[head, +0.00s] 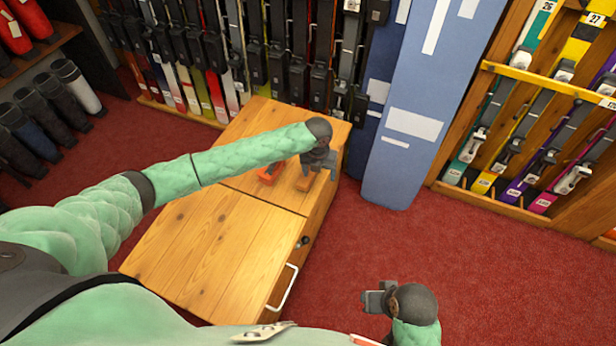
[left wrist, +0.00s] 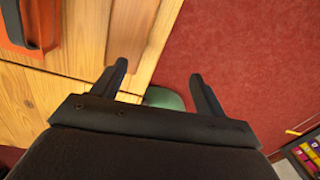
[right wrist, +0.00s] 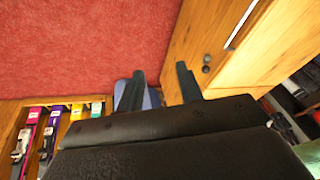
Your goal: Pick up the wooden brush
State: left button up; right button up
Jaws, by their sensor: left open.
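The wooden brush (head: 305,182) lies on the bench top near its right edge, partly hidden by my left gripper. In the left wrist view, a plain brown wooden block that looks like the brush (left wrist: 131,30) lies beyond the left fingertip. My left gripper (head: 325,172) is above the bench edge, right beside the brush; its fingers (left wrist: 160,82) are apart with nothing held between them. My right gripper (head: 370,300) is off the bench, over the red floor to the lower right. In the right wrist view its fingers (right wrist: 158,85) stand apart and empty.
An orange and black tool (head: 270,172) lies just left of the brush. The wooden bench (head: 215,240) is bare toward the front. A blue panel (head: 410,120) stands close behind the bench's right side. Ski racks (head: 545,120) stand farther right, with red carpet (head: 490,270) between.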

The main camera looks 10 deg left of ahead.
pick_arm(q)
jog(key=shift+m+y, duration=0.3)
jog(key=shift+m, duration=0.6)
jog(key=w+a, duration=0.3)
jog(key=a, duration=0.1)
jog(key=shift+w+r, duration=0.35)
jog(key=shift+w, duration=0.05)
jog(key=shift+a+f, duration=0.1)
jog(key=shift+f, duration=1.25)
notch_tip(320, 180, down, 4)
jog(key=shift+f+p, duration=0.1)
jog(key=shift+p, duration=0.7)
jog(key=shift+f, duration=0.35)
pick_arm(e)
jog(key=r, duration=0.1)
jog(key=d, duration=0.1)
jog(key=r, duration=0.1)
jog(key=shift+s+d+r+g+h, duration=0.25)
jog(key=shift+d+r+g+h, duration=0.05)
jog(key=shift+d, duration=0.1)
pick_arm(q)
jog(key=shift+c, duration=1.3)
jog(key=c, duration=0.9)
jog(key=shift+o, duration=0.2)
pick_arm(e)
jog(key=shift+d, duration=0.1)
pick_arm(q)
jog(key=shift+r, duration=0.1)
